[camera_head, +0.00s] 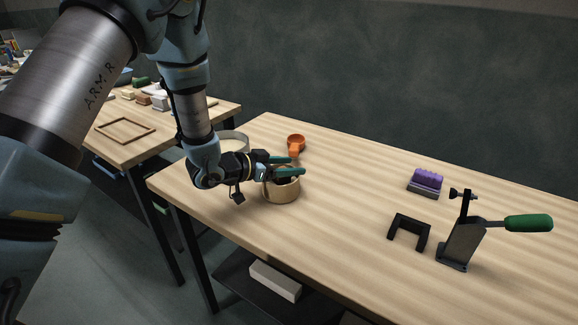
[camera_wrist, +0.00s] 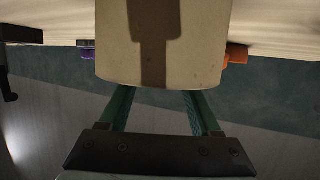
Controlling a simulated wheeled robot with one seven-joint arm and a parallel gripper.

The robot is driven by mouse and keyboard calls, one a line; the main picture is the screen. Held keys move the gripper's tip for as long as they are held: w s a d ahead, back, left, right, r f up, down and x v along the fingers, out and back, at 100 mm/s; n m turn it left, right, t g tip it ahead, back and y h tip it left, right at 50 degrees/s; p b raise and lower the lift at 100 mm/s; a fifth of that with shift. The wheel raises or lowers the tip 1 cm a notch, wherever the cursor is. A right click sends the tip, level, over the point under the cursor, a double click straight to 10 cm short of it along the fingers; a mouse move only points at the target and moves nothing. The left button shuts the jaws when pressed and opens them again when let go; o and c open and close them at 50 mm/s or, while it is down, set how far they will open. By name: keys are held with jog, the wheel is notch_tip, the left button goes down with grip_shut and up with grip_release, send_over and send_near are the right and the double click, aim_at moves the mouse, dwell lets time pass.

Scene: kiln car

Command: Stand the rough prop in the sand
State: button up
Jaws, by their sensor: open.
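A tan round pot (camera_head: 281,190) stands on the near bench. My gripper (camera_head: 303,168) lies level over it, with its two green fingers apart at the rim. A dark patch shows between the fingers, but I cannot tell what it is. In the wrist view, the pot appears to be the large tan surface (camera_wrist: 110,50) with a dark shadow on it. It hides the fingertips there, so I cannot see anything between them. I cannot pick out the rough prop or any sand for sure.
An orange scoop (camera_head: 296,145) lies behind the pot and a pale ring (camera_head: 236,137) behind my wrist. A purple brush (camera_head: 428,181), a black U-shaped piece (camera_head: 409,230) and a green-handled clamp (camera_head: 460,243) stand to the right. The bench middle is clear.

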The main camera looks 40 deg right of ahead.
jog(key=shift+s+a+f, duration=0.2)
jog(key=shift+s+f, duration=0.15)
jog(key=shift+f, duration=0.05)
jog(key=shift+r+p, duration=0.25)
jog(key=shift+p, duration=0.15)
jog(key=r+b+v, duration=0.1)
jog(key=b+v, duration=0.1)
jog(key=v, duration=1)
jog(key=shift+w, duration=0.2)
jog(key=shift+d, duration=0.15)
jog(key=w+a+n+t+y, duration=0.5)
jog(key=w+a+n+t, duration=0.15)
jog(key=w+a, duration=0.6)
jog(key=w+a+r+n+t+y, duration=0.1)
jog(key=w+a+n+y, duration=0.1)
jog(key=a, duration=0.4)
jog(key=w+a+n+t+y, duration=0.1)
jog(key=w+a+n+y, duration=0.15)
jog(key=a, duration=0.35)
jog(key=s+a+r+n+g+y, duration=0.1)
jog(key=s+a+n+g+y, duration=0.3)
jog(key=s+a, duration=0.9)
jog(key=a+n+g, duration=0.1)
jog(key=a+n, duration=0.1)
jog(key=n, duration=0.1)
jog(key=shift+r, duration=0.25)
